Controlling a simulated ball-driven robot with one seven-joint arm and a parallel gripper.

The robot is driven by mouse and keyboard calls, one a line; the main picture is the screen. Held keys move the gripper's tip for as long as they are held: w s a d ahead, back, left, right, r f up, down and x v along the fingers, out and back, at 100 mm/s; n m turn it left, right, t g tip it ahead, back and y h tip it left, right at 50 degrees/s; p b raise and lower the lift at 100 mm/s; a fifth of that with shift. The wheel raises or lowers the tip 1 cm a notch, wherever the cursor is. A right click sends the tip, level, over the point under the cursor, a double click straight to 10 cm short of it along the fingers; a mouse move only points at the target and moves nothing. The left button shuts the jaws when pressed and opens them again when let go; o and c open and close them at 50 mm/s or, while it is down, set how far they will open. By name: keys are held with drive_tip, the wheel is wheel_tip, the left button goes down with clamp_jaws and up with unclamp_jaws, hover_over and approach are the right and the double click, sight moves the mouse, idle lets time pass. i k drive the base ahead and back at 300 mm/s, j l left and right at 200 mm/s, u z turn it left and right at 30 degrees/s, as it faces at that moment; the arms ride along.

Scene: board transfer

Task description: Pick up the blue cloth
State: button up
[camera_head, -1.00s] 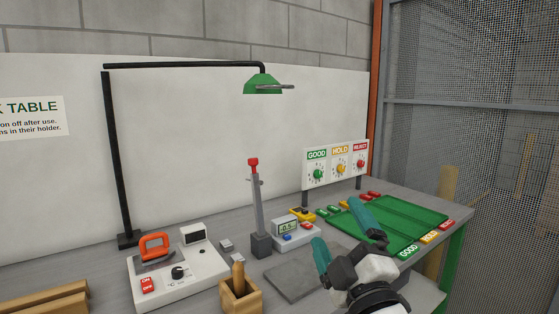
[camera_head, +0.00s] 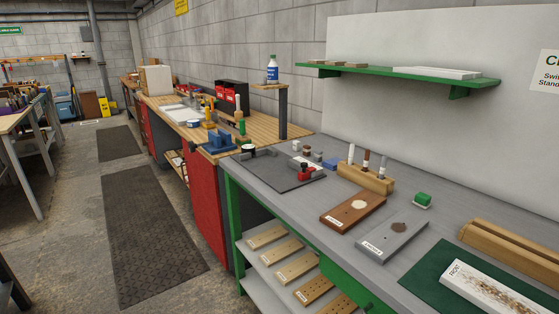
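My gripper is not in view now.
A wooden tool holder (camera_head: 366,180), a brown board (camera_head: 353,210), a grey board (camera_head: 393,237) and a green mat (camera_head: 428,276) take up the bench. A green shelf (camera_head: 400,73) hangs above. A dark floor mat (camera_head: 150,235) lies in the aisle at left.

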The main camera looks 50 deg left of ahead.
sight(331, 164)
drive_tip(key=i+j+u, duration=0.15)
drive_tip(key=j+u, duration=0.15)
drive_tip(key=i+j+u, duration=0.15)
drive_tip(key=j+u, duration=0.15)
drive_tip(key=j, duration=0.15)
drive_tip(key=i+j+u, duration=0.3)
drive_tip(key=k, duration=0.05)
